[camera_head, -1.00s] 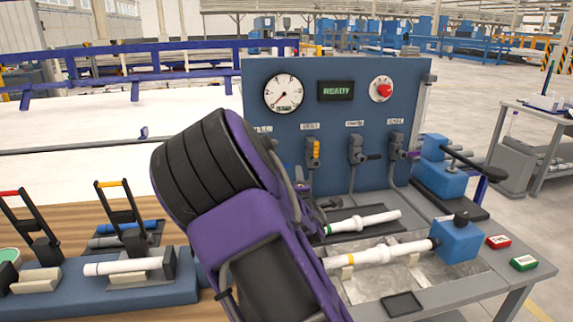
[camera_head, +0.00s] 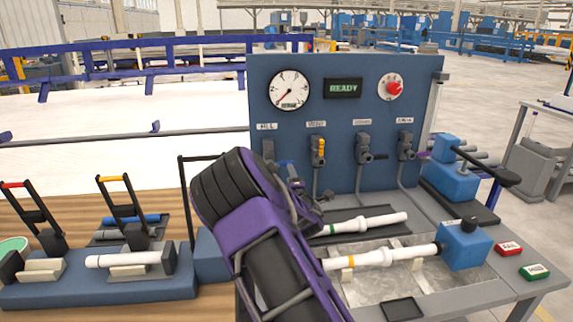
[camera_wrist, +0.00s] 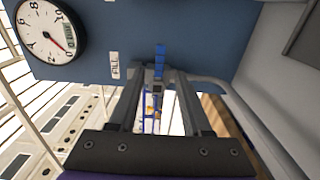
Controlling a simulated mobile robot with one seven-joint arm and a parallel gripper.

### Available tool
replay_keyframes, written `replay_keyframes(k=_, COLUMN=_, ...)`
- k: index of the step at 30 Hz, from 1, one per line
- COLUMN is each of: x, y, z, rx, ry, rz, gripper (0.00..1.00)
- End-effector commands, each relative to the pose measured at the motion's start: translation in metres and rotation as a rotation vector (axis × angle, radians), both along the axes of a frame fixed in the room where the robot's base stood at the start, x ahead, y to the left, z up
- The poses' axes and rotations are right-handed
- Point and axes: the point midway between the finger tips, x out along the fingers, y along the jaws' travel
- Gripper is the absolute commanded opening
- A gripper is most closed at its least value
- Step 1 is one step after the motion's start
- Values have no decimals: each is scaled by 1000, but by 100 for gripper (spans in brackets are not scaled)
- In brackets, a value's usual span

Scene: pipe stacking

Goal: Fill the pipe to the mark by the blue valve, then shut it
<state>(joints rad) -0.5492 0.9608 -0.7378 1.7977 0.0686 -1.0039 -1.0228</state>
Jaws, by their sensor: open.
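The blue valve handle (camera_wrist: 159,62) shows in the wrist view beside the FILL label (camera_wrist: 115,65), in line with the gap between my gripper's fingers (camera_wrist: 160,85). The fingers are apart; I cannot tell whether they touch the handle. In the head view the FILL valve (camera_head: 268,150) is on the blue panel, with its lower part behind my arm. A white pipe with a yellow band (camera_head: 375,258) lies in the metal tray, its right end at a blue block (camera_head: 465,244). No water level is visible. The gauge (camera_head: 289,91) needle points lower left, and the display (camera_head: 342,88) reads READY.
Other valves, one with a yellow handle (camera_head: 319,150), stand right of FILL. A second white pipe with a green band (camera_head: 368,224) lies behind the first. Red (camera_head: 508,249) and green (camera_head: 534,272) buttons sit at the bench's right. Clamps with black handles (camera_head: 120,205) stand left.

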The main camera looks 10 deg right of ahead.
Motion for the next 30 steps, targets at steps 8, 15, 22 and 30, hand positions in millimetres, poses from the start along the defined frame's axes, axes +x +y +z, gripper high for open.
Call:
replay_keyframes(k=8, x=50, y=-1, z=0, rx=-1, ry=0, rz=-1, gripper=49)
replay_keyframes(k=15, x=77, y=0, z=0, rx=0, ry=-1, rz=-1, gripper=49)
replay_keyframes(k=22, x=86, y=0, z=0, rx=0, ry=0, rz=-1, gripper=49)
replay_keyframes(k=30, x=86, y=0, z=0, rx=0, ry=1, rz=-1, gripper=43)
